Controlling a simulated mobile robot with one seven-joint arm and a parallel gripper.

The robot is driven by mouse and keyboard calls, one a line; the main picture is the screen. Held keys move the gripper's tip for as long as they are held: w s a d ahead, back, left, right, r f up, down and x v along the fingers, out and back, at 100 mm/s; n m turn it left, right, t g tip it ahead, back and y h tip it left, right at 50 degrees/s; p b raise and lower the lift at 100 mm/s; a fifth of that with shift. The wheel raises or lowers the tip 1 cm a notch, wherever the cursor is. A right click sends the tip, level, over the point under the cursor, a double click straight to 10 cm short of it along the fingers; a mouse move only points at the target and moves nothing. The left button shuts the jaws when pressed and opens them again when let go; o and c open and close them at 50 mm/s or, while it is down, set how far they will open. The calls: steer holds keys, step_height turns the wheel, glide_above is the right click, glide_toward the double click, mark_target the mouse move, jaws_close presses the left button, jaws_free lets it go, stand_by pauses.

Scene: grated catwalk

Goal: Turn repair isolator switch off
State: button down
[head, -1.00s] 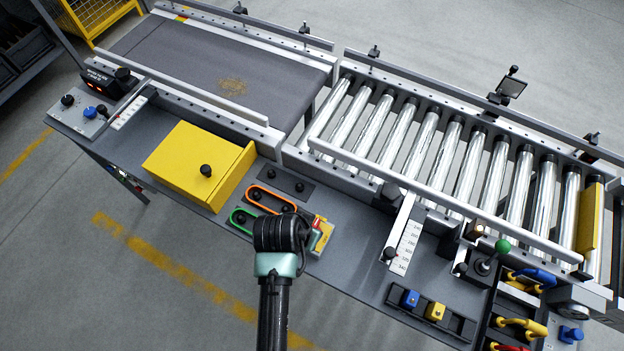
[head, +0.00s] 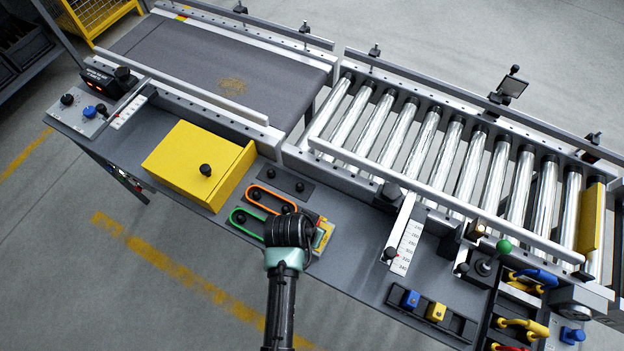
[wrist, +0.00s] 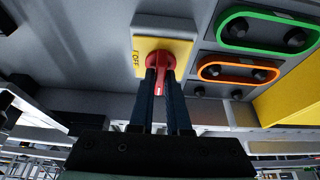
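The isolator switch has a red handle (wrist: 160,72) on a yellow plate (wrist: 142,60), which is set on a pale base. The letters OFF show at the left of the plate in the wrist view. My gripper (wrist: 163,85) has one dark finger on each side of the red handle, close against it. The handle points along the fingers, toward the wrist camera. In the head view, my wrist hides the handle and fingertips. Only the right edge of the yellow plate (head: 326,235) shows there, at the bench's front.
A green-ringed control (head: 240,222) and an orange-ringed control (head: 270,198) sit just left of the switch. A yellow box (head: 190,160) with a black knob is farther left. A roller conveyor (head: 440,145) runs behind.

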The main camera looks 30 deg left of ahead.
stand_by(0.5)
steer(key=n+p, duration=0.1)
steer(key=n, duration=0.1)
steer(key=n+y+p, duration=0.1)
steer(key=shift+d+r+n, duration=0.15)
steer(key=shift+n, duration=0.25)
steer(key=n+g+y+p, duration=0.1)
steer(key=n+y, duration=0.1)
steer(key=n, duration=0.2)
steer(key=shift+w+n, duration=0.15)
steer(key=shift+n, duration=0.15)
steer(key=n, duration=0.2)
steer(key=n+g+y+b, duration=0.1)
steer(key=n, duration=0.1)
steer(key=shift+w+d+f+n+g, duration=0.1)
steer(key=shift+d+f+n+g, duration=0.1)
steer(key=shift+n+g, duration=0.1)
steer(key=n+g+b, duration=0.1)
steer(key=n, duration=0.1)
steer(key=n+b, duration=0.1)
steer(key=n, duration=0.1)
steer(key=shift+n+g+y, duration=0.4)
steer(key=c, duration=0.9)
jaws_free()
